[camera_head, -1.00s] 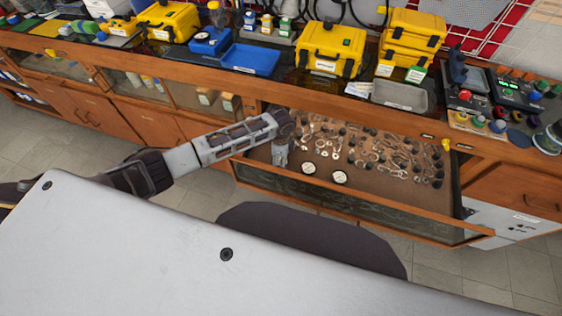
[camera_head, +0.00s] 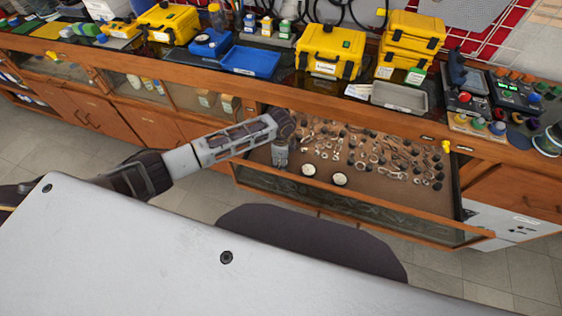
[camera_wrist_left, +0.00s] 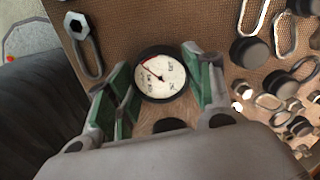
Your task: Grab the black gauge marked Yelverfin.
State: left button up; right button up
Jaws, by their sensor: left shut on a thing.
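A round gauge (camera_wrist_left: 162,77) with a black rim, white face and a red mark sits between the green-padded fingers of my left gripper (camera_wrist_left: 155,78) in the left wrist view. The fingers are shut on its sides. The print on its face is too small to read, so I cannot confirm the name Yelverfin. In the head view my left gripper (camera_head: 281,157) points down into the open drawer at its left end and hides the held gauge. Two other white-faced gauges, one nearer (camera_head: 308,169) and one farther right (camera_head: 340,179), lie on the drawer floor. My right gripper is not in view.
The open drawer (camera_head: 345,207) holds many small metal rings, links and black knobs to the right of my gripper. Above it the bench carries yellow cases (camera_head: 330,50), a blue tray (camera_head: 250,60) and a grey tray (camera_head: 399,97).

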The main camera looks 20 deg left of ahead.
pick_arm(q)
jog(key=shift+r+p, duration=0.4)
jog(key=shift+r, duration=4.4)
